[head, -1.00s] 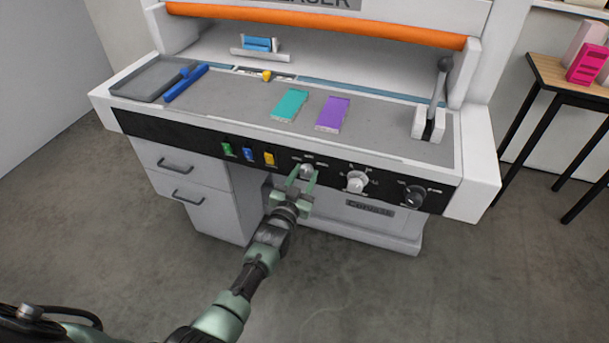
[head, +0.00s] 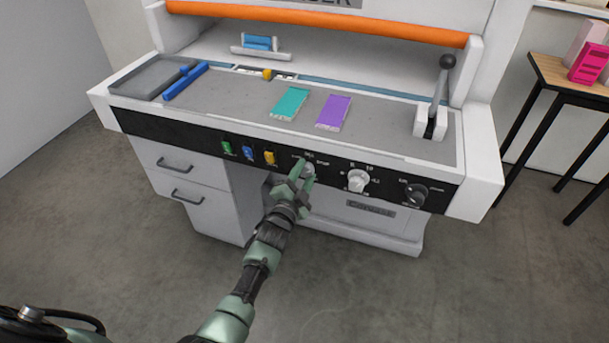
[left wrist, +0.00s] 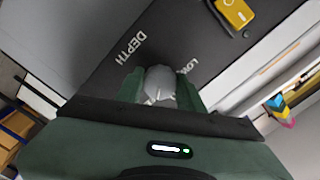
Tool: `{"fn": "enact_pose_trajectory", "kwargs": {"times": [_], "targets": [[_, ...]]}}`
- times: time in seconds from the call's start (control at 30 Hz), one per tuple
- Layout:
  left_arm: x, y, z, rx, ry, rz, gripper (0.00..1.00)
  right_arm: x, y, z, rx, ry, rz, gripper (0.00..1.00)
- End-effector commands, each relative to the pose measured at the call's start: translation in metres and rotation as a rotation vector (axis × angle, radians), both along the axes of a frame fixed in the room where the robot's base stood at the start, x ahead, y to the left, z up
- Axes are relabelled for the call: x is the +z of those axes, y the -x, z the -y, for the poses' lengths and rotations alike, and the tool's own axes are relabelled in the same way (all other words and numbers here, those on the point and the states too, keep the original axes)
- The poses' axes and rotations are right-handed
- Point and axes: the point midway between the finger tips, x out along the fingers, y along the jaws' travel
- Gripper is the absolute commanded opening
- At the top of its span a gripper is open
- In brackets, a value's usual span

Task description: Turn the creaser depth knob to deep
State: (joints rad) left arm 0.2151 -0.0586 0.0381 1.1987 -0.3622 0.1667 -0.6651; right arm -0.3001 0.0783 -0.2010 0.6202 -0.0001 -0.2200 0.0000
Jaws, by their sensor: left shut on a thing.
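The creaser depth knob (head: 309,168) is a small grey-white knob on the black control strip of the machine. My left gripper (head: 303,176) is shut on it, its green fingers on either side. In the left wrist view the knob (left wrist: 160,82) sits between the fingertips, its front face partly visible. The word DEPTH (left wrist: 130,47) is printed beside it, with a second, partly hidden label near the right finger. Which mark the knob points to cannot be told. My right gripper is out of view.
To the right on the strip are a white knob (head: 357,181) and a black knob (head: 415,194). Green, blue and yellow switches (head: 269,158) are to the left. Teal (head: 290,103) and purple (head: 333,112) packs lie on the bed above. A lever (head: 439,92) stands at the right.

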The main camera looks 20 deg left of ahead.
Motion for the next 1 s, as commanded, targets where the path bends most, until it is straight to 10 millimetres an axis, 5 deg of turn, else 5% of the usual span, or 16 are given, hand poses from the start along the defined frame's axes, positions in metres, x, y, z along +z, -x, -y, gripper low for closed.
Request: {"fn": "enact_pose_trajectory", "kwargs": {"times": [0.73, 0.77, 0.8, 0.83, 1.0], "targets": [[-0.0025, 0.001, 0.0004, 0.0, -0.09, -0.003, 0.0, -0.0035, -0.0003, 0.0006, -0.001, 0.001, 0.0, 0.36], [-0.0025, 0.001, 0.0004, 0.0, -0.09, -0.003, 0.4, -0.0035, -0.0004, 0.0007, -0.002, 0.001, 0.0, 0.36], [-0.0025, 0.0009, 0.0004, 0.0, -0.09, -0.003, 0.52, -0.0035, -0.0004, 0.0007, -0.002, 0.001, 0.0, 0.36], [-0.0024, 0.0009, 0.0003, 0.0, -0.09, -0.003, 0.59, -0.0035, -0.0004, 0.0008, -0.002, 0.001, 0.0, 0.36], [-0.0013, 0.0005, 0.0003, 0.0, -0.09, -0.001, 0.59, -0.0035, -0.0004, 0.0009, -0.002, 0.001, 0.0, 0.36]]}}
